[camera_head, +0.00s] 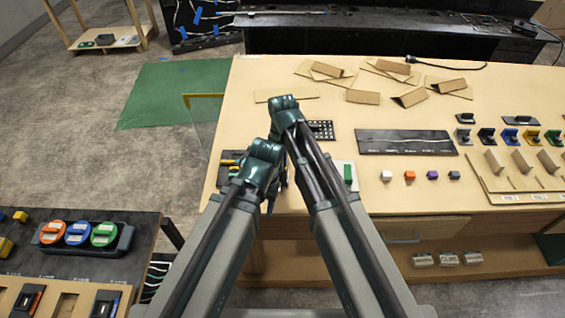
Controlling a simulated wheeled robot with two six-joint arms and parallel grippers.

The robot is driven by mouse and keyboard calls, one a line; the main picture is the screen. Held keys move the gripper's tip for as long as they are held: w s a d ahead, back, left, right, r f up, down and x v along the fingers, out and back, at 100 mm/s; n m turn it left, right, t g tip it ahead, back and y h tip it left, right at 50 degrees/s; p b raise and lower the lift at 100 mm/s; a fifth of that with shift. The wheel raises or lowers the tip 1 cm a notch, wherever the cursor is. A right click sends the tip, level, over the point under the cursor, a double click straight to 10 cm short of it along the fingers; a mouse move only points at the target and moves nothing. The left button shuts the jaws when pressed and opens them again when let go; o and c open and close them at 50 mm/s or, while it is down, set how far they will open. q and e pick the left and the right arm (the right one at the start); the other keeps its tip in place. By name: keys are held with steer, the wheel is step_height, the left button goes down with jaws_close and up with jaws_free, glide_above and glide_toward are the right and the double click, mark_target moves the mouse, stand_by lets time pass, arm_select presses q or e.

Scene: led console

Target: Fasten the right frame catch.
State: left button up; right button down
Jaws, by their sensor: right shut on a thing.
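My right arm reaches in from the lower right, and its dark teal wrist is bent over the table. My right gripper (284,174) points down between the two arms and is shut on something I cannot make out. My left arm's wrist is beside it on the left; its gripper (270,203) is mostly covered by the arm, so its jaws cannot be read. I cannot pick out the right frame catch, as the arms cover this part of the table. A pale plate with a green block (348,173) shows just right of my right arm.
A dark tray with yellow-and-black parts (230,162) lies left of my wrists. A dotted black panel (321,130) and a long dark board (405,142) lie to the right.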

steer(key=n, duration=0.5)
steer(key=shift+n, duration=0.4)
stand_by(0.4)
steer(key=c, duration=0.9)
jaws_free()
steer(key=shift+o, duration=0.2)
steer(key=shift+r, duration=0.15)
step_height(320, 180, up, 14)
steer(key=p, duration=1.4)
steer(key=shift+f, duration=0.2)
